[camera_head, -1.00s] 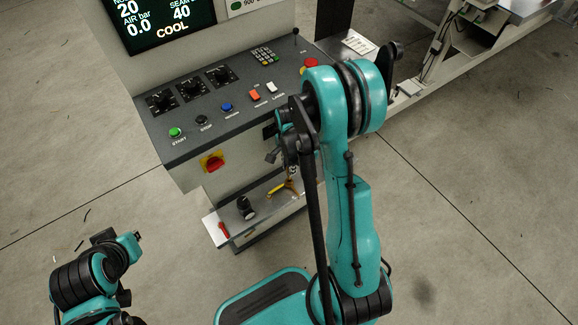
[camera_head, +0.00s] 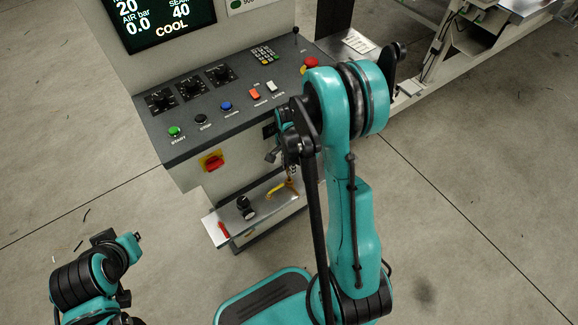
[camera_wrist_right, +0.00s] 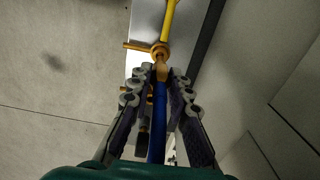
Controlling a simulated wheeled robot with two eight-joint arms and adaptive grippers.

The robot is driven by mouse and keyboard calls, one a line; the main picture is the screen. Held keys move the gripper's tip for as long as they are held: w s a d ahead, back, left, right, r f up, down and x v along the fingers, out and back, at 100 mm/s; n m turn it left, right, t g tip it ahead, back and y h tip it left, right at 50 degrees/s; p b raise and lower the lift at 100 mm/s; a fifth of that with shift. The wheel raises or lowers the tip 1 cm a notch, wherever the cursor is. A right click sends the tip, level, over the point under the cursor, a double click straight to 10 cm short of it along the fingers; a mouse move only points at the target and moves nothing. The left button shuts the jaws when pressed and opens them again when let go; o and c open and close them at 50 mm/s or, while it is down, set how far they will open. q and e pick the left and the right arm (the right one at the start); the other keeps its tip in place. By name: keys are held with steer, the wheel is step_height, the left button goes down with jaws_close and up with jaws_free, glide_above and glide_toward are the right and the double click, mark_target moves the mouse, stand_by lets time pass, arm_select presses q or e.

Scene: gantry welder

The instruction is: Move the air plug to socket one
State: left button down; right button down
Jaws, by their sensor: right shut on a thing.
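In the right wrist view, my right gripper (camera_wrist_right: 161,76) is shut on the air plug (camera_wrist_right: 161,73), a small brass-coloured end on a blue hose (camera_wrist_right: 157,125). The hose runs back between the fingers. Just beyond the plug is a brass ring-shaped fitting (camera_wrist_right: 160,52) with a side stem pointing left. I cannot tell whether the plug touches or enters it. In the head view the right gripper is mostly hidden by my own arm, in front of the console. No socket number is readable. My left arm is folded at lower left; its fingers do not show.
A yellow lever (camera_head: 280,189) is above a low shelf (camera_head: 213,228) under the control console (camera_head: 240,105). A black knob-like part (camera_head: 245,207) and a red piece (camera_head: 223,229) are on the shelf. A red-and-yellow switch (camera_head: 212,161) is on the console front.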

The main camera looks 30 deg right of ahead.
steer(key=shift+f+b, duration=0.85)
steer(key=shift+f, duration=0.3)
steer(key=shift+f, duration=0.8)
steer(key=c, duration=1.3)
jaws_free()
steer(key=shift+c, duration=0.2)
steer(key=shift+r, duration=0.1)
step_height(320, 180, up, 12)
steer(key=shift+f, duration=0.1)
